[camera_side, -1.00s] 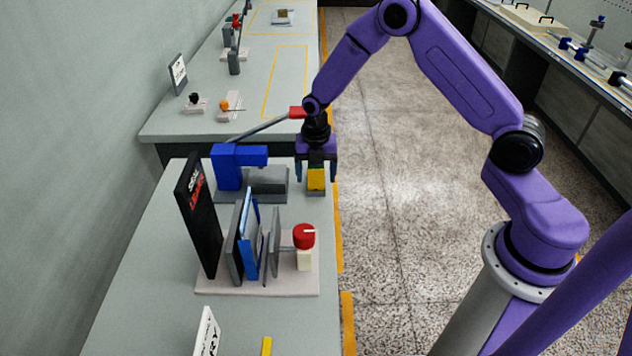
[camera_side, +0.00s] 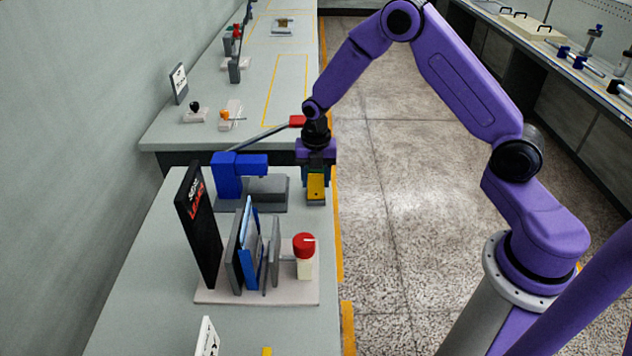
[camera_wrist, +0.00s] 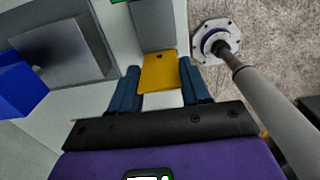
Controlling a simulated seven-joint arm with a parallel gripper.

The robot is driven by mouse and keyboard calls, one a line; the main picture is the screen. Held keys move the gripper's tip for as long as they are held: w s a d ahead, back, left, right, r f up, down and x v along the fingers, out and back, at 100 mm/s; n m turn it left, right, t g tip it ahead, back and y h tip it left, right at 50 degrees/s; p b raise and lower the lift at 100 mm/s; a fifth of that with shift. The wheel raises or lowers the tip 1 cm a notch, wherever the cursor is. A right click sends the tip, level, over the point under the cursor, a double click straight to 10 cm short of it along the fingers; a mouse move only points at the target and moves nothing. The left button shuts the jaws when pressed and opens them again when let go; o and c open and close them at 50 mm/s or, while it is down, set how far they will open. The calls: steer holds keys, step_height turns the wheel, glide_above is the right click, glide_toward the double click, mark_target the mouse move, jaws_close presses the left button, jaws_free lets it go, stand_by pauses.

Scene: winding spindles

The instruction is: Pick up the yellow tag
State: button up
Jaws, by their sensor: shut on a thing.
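The yellow tag (camera_side: 316,187) is a small flat plate with a dark hole near one end. It is between the fingers of my gripper (camera_side: 316,180), over a grey block near the right edge of the near bench. In the wrist view the yellow tag (camera_wrist: 160,71) sits between the two blue fingers of my gripper (camera_wrist: 160,92), which are shut on it. A grey surface (camera_wrist: 153,25) lies just beyond the tag. I cannot tell whether the tag still touches the grey block.
A blue press-like device (camera_side: 228,172) on a grey base stands just left of my gripper, with its red-ended lever (camera_side: 297,121) close to my wrist. A rack base (camera_side: 215,297) with upright plates and a red-topped knob (camera_side: 304,244) is nearer the camera. The bench edge is close on the right.

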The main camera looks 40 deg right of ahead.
steer(key=s+r, duration=1.1)
steer(key=s, duration=0.3)
steer(key=w+d+f+m+t, duration=0.1)
steer(key=w+f+m, duration=0.2)
steer(key=m, duration=0.9)
steer(key=w+d+f+m+t, duration=0.1)
steer(key=w+f+m, duration=0.3)
steer(key=m, duration=0.9)
steer(key=shift+w+d+t+y, duration=0.2)
steer(key=shift+w+t+y, duration=0.1)
steer(key=shift+w+t, duration=0.65)
steer(key=shift+w+f+t, duration=0.15)
steer(key=shift+w+t, duration=0.1)
steer(key=shift+w, duration=0.5)
